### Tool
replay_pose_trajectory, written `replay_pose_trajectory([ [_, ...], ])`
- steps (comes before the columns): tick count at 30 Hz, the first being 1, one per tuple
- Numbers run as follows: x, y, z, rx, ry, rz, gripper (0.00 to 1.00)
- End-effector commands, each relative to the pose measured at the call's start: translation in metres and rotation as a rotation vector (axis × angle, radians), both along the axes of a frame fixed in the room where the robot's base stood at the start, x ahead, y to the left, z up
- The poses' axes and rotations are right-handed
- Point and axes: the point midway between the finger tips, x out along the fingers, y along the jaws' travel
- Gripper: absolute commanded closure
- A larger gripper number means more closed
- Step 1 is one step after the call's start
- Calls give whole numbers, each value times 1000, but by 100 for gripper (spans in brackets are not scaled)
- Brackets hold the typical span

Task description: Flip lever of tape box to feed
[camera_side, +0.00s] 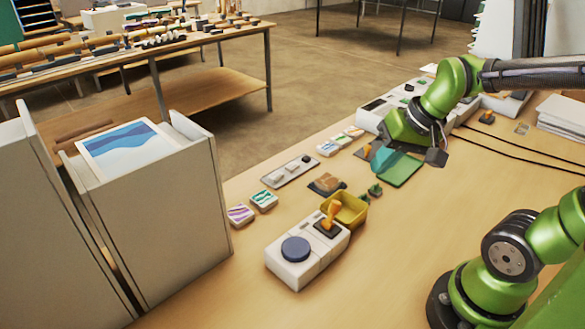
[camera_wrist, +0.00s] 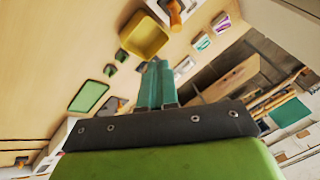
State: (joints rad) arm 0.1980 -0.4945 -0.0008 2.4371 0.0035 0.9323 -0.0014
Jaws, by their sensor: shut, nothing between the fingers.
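A white box (camera_side: 290,262) with a round dark blue knob (camera_side: 295,249) and an orange lever (camera_side: 330,214) stands at the front middle of the table; it looks like the tape box, though no label is readable. The lever stands up from a dark plate. In the wrist view, the orange lever (camera_wrist: 176,14) shows at the top edge with part of the white box (camera_wrist: 160,6). My gripper (camera_side: 372,164) is over the table, behind and right of this box, apart from the lever. Its teal fingers are together and empty in the wrist view (camera_wrist: 158,62).
A yellow bin (camera_side: 352,209) stands right beside the lever, also seen in the wrist view (camera_wrist: 145,35). A green mat (camera_side: 405,170) lies near my gripper. Small blocks and a grey tray (camera_side: 290,171) lie left of it. A grey cabinet (camera_side: 170,215) stands left.

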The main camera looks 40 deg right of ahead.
Motion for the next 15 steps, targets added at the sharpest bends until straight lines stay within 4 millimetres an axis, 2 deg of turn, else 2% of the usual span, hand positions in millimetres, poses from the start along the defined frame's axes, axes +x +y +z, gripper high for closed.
replay_pose_trajectory([
  [3, 7, -25, -22, 74, 146, -115, 100],
  [15, 11, -84, -87, 469, 584, -462, 100],
])
